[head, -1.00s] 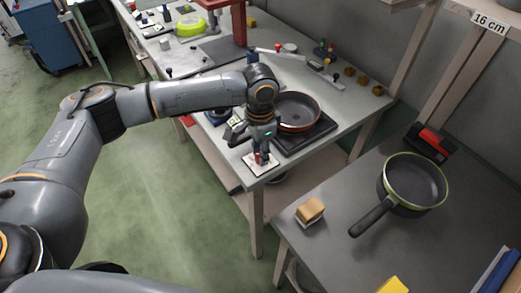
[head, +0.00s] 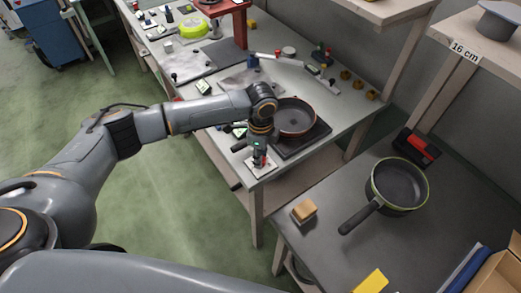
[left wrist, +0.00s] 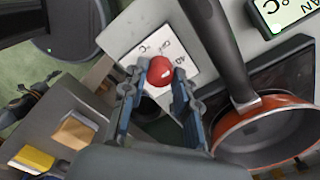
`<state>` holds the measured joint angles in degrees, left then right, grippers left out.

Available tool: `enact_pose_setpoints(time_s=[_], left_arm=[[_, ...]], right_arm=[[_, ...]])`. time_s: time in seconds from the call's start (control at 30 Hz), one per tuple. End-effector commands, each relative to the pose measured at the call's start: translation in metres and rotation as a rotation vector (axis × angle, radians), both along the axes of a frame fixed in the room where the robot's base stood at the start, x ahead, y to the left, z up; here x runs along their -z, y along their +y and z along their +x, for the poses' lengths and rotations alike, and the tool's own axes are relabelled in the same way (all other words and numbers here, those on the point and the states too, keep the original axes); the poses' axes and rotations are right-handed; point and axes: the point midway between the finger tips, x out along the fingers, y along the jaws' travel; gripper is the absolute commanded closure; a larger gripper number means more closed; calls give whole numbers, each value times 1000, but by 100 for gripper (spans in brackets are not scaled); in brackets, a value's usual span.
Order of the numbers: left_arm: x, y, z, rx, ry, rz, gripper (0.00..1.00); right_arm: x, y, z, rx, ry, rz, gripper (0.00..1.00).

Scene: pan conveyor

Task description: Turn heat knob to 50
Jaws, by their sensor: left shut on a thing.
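The red heat knob (left wrist: 160,71) sits on a white dial plate (left wrist: 134,48) at the front corner of the workbench. The plate carries the marks OFF, 40 and °C; a 50 mark is not readable. My left gripper (left wrist: 160,80) is shut on the knob, one blue-grey finger on each side. In the head view the left gripper (head: 261,160) points down at the white plate (head: 262,170), and its fingers mostly hide the knob. My right gripper is not in view.
An orange-rimmed pan (head: 295,117) sits on a black hot plate (head: 302,142) close beside the gripper, its handle near the dial. A display (left wrist: 287,12) marked °C lies near it. A green-rimmed pan (head: 399,187) and a sponge (head: 304,211) are on the grey table in front.

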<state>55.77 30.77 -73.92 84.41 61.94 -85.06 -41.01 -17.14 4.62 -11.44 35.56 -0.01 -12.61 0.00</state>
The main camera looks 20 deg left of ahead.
Motion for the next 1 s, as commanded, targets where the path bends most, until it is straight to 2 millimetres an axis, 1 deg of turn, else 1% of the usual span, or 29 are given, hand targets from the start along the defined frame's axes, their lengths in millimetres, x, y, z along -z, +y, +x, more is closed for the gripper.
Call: enact_pose_setpoints(time_s=[0.03,0.4,1.0], left_arm=[[-3,-1,-1,45,2,0,100],[-1,-1,-1,396,1,-2,100],[0,-1,-1,961,1,-2,100]], right_arm=[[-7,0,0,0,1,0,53],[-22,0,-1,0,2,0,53],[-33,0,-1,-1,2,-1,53]])
